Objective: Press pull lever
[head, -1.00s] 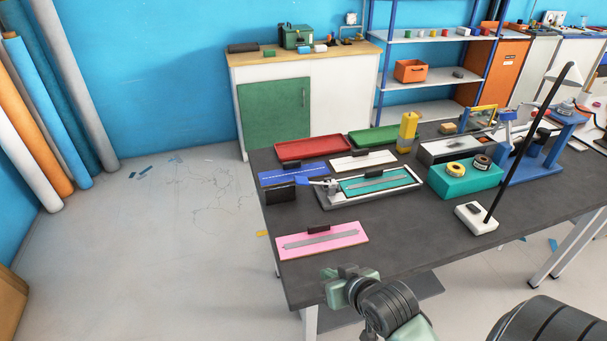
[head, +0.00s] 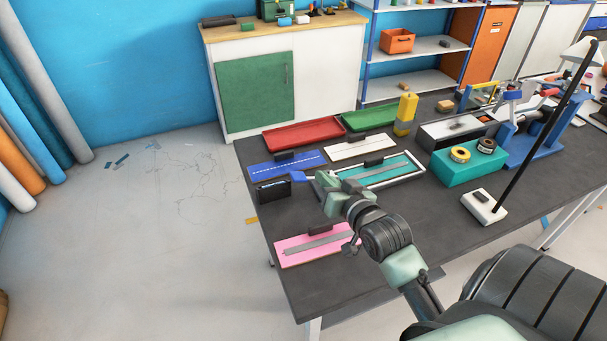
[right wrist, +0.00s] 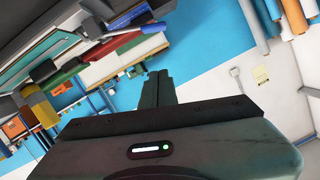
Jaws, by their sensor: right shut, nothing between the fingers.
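A blue lever handle (head: 298,177) sticks out at the left end of the grey tray-like fixture (head: 412,180) that holds a teal board (head: 392,173). The rest of this lever is hidden behind my right gripper (head: 322,184). The gripper is just right of the handle's visible end, above the fixture's left side; I cannot tell if they touch. In the right wrist view, its fingers (right wrist: 157,90) are together with nothing between them. A blue press-like frame (head: 541,135) with a red-tipped handle (head: 550,92) stands at the table's right. My left gripper is not in view.
A black box (head: 272,190) stands left of the lever, near a blue board (head: 286,165). A pink board (head: 305,248) lies in front. A teal block (head: 468,168) with two rolls and a lamp base (head: 484,207) stand to the right. The dark table (head: 445,230) is bare between.

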